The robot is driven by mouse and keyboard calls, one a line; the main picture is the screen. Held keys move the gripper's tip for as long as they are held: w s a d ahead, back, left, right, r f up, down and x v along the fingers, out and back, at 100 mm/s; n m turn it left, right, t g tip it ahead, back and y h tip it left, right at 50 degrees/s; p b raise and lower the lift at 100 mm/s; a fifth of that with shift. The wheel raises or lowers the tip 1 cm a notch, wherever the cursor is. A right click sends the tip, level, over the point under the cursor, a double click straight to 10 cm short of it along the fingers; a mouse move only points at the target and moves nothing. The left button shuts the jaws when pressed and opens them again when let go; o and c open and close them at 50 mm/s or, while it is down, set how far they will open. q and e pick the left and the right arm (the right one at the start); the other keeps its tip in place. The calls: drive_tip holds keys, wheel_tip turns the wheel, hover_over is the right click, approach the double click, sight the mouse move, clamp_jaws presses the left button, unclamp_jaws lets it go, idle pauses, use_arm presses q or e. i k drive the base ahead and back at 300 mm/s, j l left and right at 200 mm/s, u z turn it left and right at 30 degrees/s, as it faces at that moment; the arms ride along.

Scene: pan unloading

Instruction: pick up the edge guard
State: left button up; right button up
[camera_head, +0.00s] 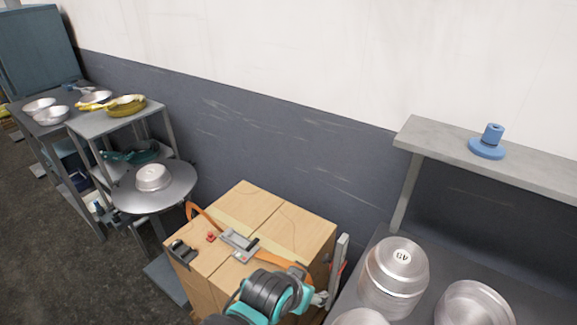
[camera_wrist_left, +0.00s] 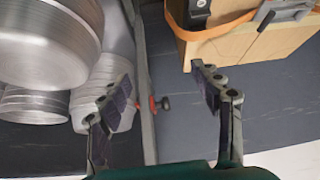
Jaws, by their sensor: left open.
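A small black angled piece, apparently the edge guard (camera_head: 181,252), sits at the left front edge of the cardboard box (camera_head: 222,262). An orange strap (camera_head: 277,262) with a grey buckle (camera_head: 238,243) crosses the box top. Another dark piece (camera_wrist_left: 199,12) shows by the strap in the left wrist view; I cannot tell if it is a second guard. My left gripper (camera_head: 322,298) is beyond the box's right side, partly hidden by my arm. In the left wrist view its fingers (camera_wrist_left: 165,95) are spread and empty, apart from the box. My right gripper is out of view.
An upright grey bar (camera_head: 340,262) with a red knob (camera_wrist_left: 165,103) stands close to my left gripper. Metal pots (camera_head: 393,275) stand on the right. A round stand with a pan (camera_head: 152,178) is left of the box. A small red piece (camera_head: 211,237) lies on the box.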

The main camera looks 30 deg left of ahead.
sight(183, 254)
drive_tip(key=u, duration=0.45)
drive_tip(key=k+j+u, duration=0.1)
drive_tip(key=u, duration=0.4)
drive_tip(key=k+j+u, duration=0.1)
drive_tip(key=u, duration=0.8)
drive_tip(key=k+j, duration=0.05)
drive_tip(key=j, duration=0.05)
